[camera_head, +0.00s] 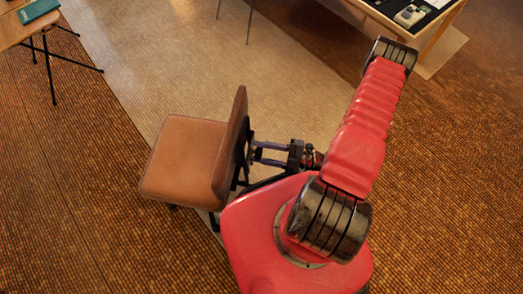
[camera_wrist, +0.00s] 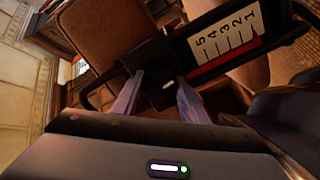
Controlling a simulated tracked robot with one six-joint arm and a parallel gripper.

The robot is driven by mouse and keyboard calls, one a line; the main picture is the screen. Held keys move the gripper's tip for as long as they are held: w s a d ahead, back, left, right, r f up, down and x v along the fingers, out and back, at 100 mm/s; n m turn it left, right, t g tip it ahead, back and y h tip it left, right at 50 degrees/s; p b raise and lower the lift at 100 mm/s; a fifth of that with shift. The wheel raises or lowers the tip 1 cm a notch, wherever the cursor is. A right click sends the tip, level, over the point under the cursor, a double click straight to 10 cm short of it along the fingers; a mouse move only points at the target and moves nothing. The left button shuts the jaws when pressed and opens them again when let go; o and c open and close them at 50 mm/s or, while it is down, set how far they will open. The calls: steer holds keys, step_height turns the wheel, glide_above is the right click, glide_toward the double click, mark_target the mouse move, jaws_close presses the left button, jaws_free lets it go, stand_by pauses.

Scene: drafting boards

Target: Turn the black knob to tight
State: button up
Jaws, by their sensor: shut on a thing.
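The tan leather chair (camera_head: 178,160) stands left of my arm, its upright backrest (camera_head: 234,140) between the seat and my gripper (camera_head: 254,153). In the wrist view, the black knob (camera_wrist: 157,78) with a small white mark sits between the two bluish fingers of my gripper (camera_wrist: 157,92), which is shut on it. A white scale plate (camera_wrist: 225,40) numbered 5 to 1 shows beside the knob on a black bracket. Where the knob points on the scale is not clear. In the head view the knob is too small to tell apart from the dark parts behind the backrest.
A wooden table with a green book (camera_head: 38,10) and thin black legs stands at upper left. Another table (camera_head: 437,29) with a dark top and small items is at upper right. The pale floor strip beyond the chair (camera_head: 160,65) is mostly clear.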

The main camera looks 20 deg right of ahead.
steer(key=shift+f+m, duration=0.2)
steer(key=shift+m, duration=0.5)
steer(key=o, duration=1)
steer(key=shift+r, duration=0.1)
steer(key=shift+o, duration=0.2)
steer(key=shift+d, duration=0.1)
steer(key=v, duration=1.3)
steer(key=shift+s+d, duration=0.2)
steer(key=shift+d, duration=0.05)
